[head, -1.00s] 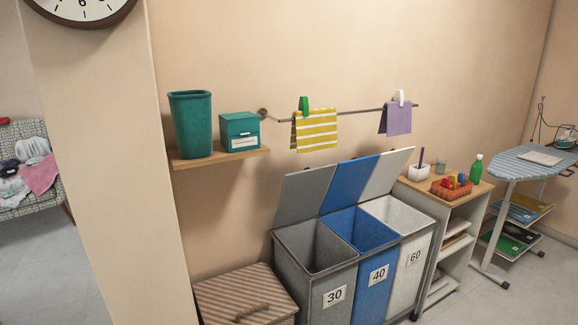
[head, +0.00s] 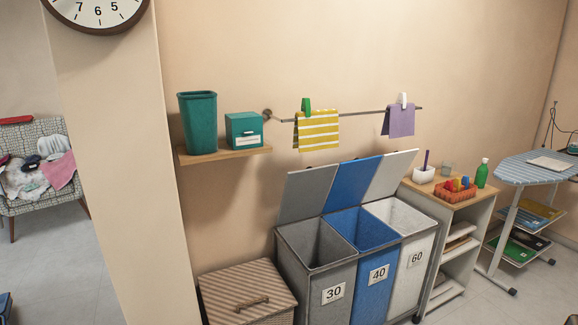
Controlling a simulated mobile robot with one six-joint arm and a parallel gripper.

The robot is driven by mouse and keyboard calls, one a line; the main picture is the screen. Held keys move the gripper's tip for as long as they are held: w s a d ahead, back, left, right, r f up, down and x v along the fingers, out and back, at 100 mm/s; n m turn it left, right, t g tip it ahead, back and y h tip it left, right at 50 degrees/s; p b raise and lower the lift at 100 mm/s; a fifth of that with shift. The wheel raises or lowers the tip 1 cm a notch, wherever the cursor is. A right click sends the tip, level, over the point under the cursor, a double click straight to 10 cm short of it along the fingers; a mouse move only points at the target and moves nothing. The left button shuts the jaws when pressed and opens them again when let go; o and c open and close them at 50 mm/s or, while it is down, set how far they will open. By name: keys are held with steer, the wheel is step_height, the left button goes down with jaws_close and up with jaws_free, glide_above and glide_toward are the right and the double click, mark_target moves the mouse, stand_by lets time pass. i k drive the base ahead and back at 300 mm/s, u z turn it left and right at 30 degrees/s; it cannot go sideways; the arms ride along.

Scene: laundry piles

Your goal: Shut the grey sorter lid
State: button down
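The sorter has three bins side by side: a grey bin (head: 318,285) labelled 30, a blue bin (head: 376,272) labelled 40 and a white bin labelled 60 (head: 414,258). The grey lid (head: 306,193) stands open, tilted back toward the wall. The blue lid (head: 351,184) and the white lid (head: 391,173) also stand open beside it. The grey bin looks empty as far as I can see into it. My gripper is not in view.
A striped lidded hamper (head: 246,290) stands left of the grey bin. A shelf (head: 228,154) holds a teal bin and a teal box. A rail (head: 363,111) with hanging cloths runs above the lids. A wooden-topped cart (head: 452,192) stands to the right.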

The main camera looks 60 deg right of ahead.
mark_target(306, 190)
steer(key=u, duration=0.5)
steer(key=k, duration=1.5)
steer(key=z, duration=0.85)
steer(key=i, duration=1)
steer(key=u, duration=0.1)
